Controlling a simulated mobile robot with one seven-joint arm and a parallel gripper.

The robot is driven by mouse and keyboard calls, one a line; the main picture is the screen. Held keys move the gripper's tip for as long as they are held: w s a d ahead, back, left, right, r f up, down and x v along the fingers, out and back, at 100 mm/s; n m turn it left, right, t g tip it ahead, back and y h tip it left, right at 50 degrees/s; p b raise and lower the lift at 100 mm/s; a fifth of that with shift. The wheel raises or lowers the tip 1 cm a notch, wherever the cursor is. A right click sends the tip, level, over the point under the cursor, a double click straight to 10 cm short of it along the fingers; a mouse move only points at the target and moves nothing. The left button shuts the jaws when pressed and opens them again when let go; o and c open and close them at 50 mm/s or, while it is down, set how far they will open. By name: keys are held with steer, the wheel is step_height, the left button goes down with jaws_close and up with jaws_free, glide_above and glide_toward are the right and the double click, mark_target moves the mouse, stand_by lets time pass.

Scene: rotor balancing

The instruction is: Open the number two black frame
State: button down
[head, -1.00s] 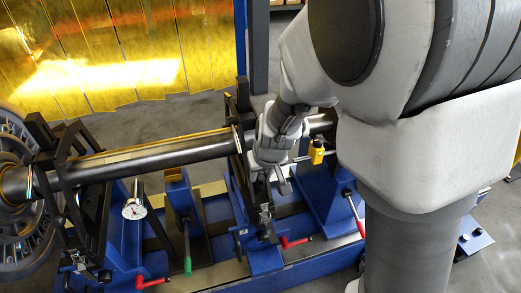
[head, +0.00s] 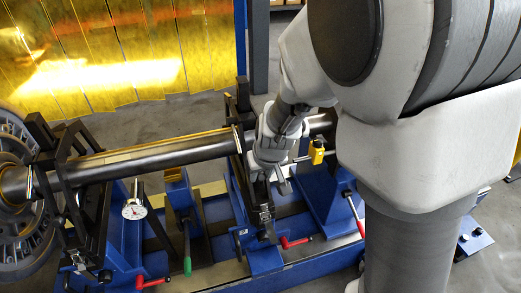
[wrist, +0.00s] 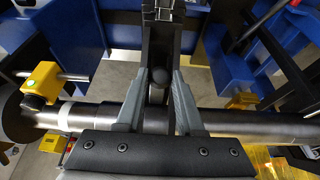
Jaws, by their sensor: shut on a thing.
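A long dark shaft (head: 150,158) lies across the blue stand and passes through two black frames. The black frame by my gripper (head: 275,180) stands upright around the shaft; its bare bar (head: 237,178) shows just left of the gripper. In the wrist view, the two grey fingers of my gripper (wrist: 158,76) are closed on either side of a dark round-ended handle (wrist: 158,77) of this black frame (wrist: 162,42), with the shaft behind. The latch (head: 264,215) at the frame's front foot is visible. I cannot read a number on the frame.
Another black frame (head: 100,190) stands at the left beside the bladed rotor (head: 28,210). A yellow curtain (head: 100,50) hangs behind.

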steer(key=w+a+r+g+h+p, duration=0.15)
steer(key=w+r+g+p, duration=0.4)
steer(key=r+p, duration=1.05)
steer(key=w+a+r+p, duration=0.2)
steer(key=w+r+p, duration=0.1)
steer(key=w+p, duration=0.2)
steer(key=w+a+r+t+p, duration=0.1)
steer(key=w+r+p, duration=0.3)
steer(key=w, duration=0.5)
steer(key=shift+a+p, duration=0.5)
steer(key=shift+p, duration=0.7)
steer(key=c, duration=1.5)
jaws_free()
steer(key=shift+w+f, duration=0.15)
steer(key=shift+w, duration=0.15)
steer(key=o, duration=0.9)
steer(key=shift+s, duration=0.2)
steer(key=shift+o, duration=0.2)
step_height(320, 180, up, 18)
steer(key=shift+f, duration=0.25)
